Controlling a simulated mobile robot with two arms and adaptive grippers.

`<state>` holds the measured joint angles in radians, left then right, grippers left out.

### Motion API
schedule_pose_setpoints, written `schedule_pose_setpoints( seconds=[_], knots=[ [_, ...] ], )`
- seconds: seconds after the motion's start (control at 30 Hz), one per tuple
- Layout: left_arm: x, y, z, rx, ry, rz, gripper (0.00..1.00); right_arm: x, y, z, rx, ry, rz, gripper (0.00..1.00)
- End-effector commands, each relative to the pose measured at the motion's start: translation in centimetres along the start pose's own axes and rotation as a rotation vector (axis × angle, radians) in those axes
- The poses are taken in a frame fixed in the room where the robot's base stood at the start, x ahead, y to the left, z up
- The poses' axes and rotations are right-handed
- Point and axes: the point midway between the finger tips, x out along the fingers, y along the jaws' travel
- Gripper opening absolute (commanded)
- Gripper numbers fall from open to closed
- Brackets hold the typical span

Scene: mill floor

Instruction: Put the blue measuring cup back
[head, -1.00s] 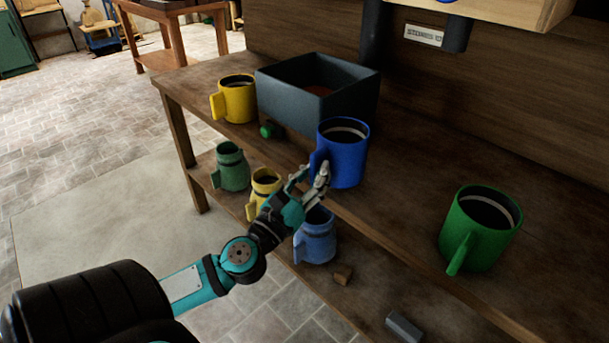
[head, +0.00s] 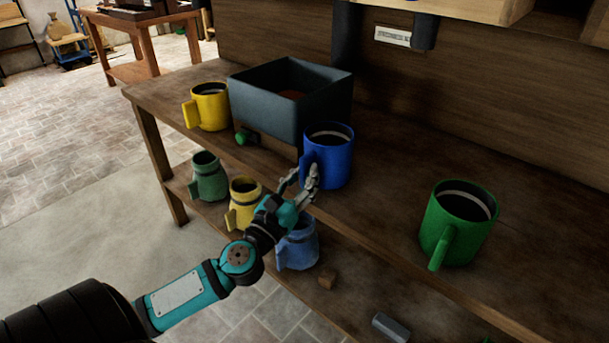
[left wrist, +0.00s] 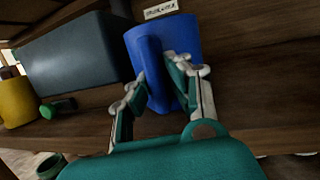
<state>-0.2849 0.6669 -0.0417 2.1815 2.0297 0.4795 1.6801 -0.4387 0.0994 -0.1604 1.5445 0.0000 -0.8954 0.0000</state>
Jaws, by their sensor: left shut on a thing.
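The blue measuring cup (head: 333,160) is upright at the front part of the bench top, just in front of the dark box. I cannot tell whether its base touches the wood. My left gripper (head: 304,180) is shut on its handle, which faces me. In the left wrist view the fingers (left wrist: 158,95) lie on both sides of the handle, with the cup body (left wrist: 183,38) behind. My right gripper is not in view.
A dark open box (head: 270,108) and yellow cup (head: 211,108) stand left; a green cup (head: 455,228) stands right. Below are a green jug (head: 208,182), yellow jug (head: 240,212) and blue jug (head: 302,252). The bench top between blue and green cups is clear.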

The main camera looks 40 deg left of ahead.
Motion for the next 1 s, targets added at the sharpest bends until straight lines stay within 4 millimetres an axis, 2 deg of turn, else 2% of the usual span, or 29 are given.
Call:
schedule_pose_setpoints(
  seconds=[0.43,0.47,0.63,1.0],
  knots=[
    [0.0,0.0,0.05,0.0,-0.001,0.0,0.0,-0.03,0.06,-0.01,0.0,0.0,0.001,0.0],
    [0.0,0.0,0.05,0.0,-0.001,0.0,0.2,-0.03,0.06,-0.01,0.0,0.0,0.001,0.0],
    [0.0,0.0,0.04,0.0,-0.001,0.0,0.42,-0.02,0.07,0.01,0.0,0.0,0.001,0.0],
    [-0.52,-0.03,-0.07,-0.001,0.001,0.0,0.43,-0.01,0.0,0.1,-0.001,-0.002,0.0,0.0]
  ],
)
